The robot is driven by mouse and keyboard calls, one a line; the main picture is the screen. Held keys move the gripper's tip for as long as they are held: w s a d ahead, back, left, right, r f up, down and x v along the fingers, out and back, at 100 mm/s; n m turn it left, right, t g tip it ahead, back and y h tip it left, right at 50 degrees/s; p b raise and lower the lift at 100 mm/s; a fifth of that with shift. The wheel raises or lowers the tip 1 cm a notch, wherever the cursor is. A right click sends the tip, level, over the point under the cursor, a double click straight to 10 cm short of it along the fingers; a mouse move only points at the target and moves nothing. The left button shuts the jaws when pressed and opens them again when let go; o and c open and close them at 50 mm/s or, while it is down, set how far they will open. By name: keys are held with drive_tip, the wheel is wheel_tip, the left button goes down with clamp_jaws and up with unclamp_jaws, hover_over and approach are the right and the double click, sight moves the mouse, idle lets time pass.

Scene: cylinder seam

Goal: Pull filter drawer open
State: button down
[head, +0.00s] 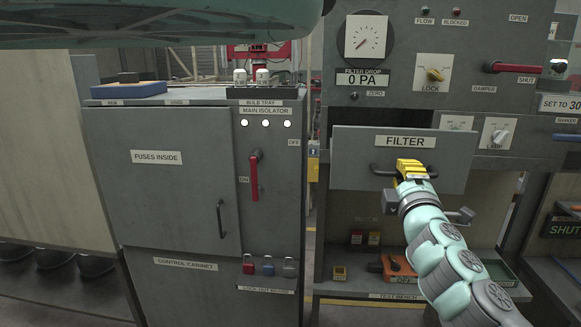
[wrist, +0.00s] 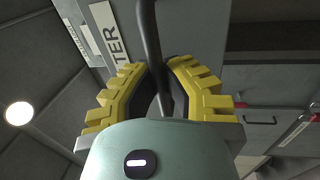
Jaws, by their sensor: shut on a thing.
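The filter drawer (head: 350,150) is a grey front labelled FILTER in the right panel in the head view. It seems to stand forward of the panel above it, with a dark gap along its top. Its dark bar handle (head: 379,168) runs across the front. My gripper (head: 411,168), with yellow fingers, is at the right part of the handle. In the wrist view the handle (wrist: 150,40) runs between the yellow fingers of my gripper (wrist: 162,85), which are closed around it. The fingers hide part of the handle in the head view.
Left stands a grey control cabinet (head: 165,200) with a red isolator handle (head: 254,175). Below, a test bench (head: 350,287) holds an orange item (head: 398,269).

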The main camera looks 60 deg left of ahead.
drive_tip(key=shift+d, duration=0.1)
drive_tip(key=c, duration=1)
unclamp_jaws()
drive_tip(key=v, duration=0.7)
drive_tip(key=shift+s+d, duration=0.15)
drive_tip(key=shift+s, duration=0.05)
